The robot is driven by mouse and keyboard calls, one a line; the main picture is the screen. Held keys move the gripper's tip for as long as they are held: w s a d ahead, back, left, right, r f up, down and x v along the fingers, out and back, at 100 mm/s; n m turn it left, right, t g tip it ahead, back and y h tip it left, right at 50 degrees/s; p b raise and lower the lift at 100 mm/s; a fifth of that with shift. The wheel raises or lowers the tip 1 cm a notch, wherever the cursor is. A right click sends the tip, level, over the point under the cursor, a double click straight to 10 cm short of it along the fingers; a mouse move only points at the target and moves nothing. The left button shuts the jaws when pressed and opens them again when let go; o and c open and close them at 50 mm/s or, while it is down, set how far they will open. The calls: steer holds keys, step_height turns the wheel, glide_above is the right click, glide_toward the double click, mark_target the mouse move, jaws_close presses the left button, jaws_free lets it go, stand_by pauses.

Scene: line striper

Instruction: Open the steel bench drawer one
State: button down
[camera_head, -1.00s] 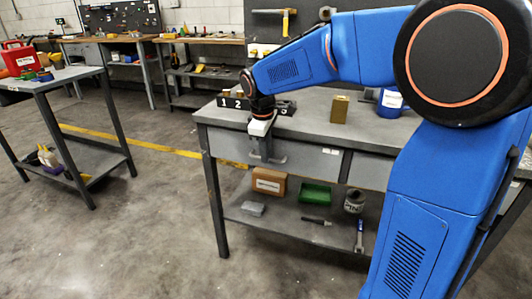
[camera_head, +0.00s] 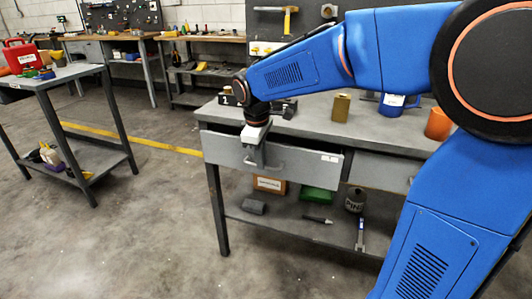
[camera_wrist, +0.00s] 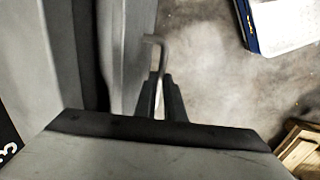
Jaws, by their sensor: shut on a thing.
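The steel bench (camera_head: 300,126) has a grey left drawer (camera_head: 303,169) with a small white label too small to read. This drawer stands partly open, its front pulled out from the bench. Its bar handle (camera_head: 274,165) is on the front, left of the label. My gripper (camera_head: 257,162) points down at the handle and is shut on it. In the wrist view the dark fingers (camera_wrist: 162,98) are around the handle (camera_wrist: 155,42), beside the drawer front (camera_wrist: 127,45). The drawer's inside is hardly visible. A second drawer (camera_head: 380,172) to the right is shut.
A brass-coloured block (camera_head: 341,108), a blue mug (camera_head: 391,106) and an orange mug (camera_head: 438,124) stand on the bench. The lower shelf (camera_head: 285,227) holds a box, a green tray and tools. Clear floor (camera_head: 150,235) lies to the left and front. A side cart (camera_head: 60,77) stands at left.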

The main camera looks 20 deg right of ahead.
steer(key=s+a, duration=1.3)
steer(key=s, duration=0.5)
steer(key=shift+s+a, duration=0.25)
steer(key=shift+a, duration=0.05)
steer(key=c, duration=2.1)
jaws_free()
steer(key=shift+r, duration=0.1)
steer(key=s+r, duration=0.1)
steer(key=r, duration=0.4)
steer(key=a+r, duration=0.1)
steer(key=r, duration=0.5)
steer(key=s+r, duration=0.1)
steer(key=r, duration=0.5)
steer(key=shift+s+a, duration=0.3)
steer(key=shift+a, duration=0.1)
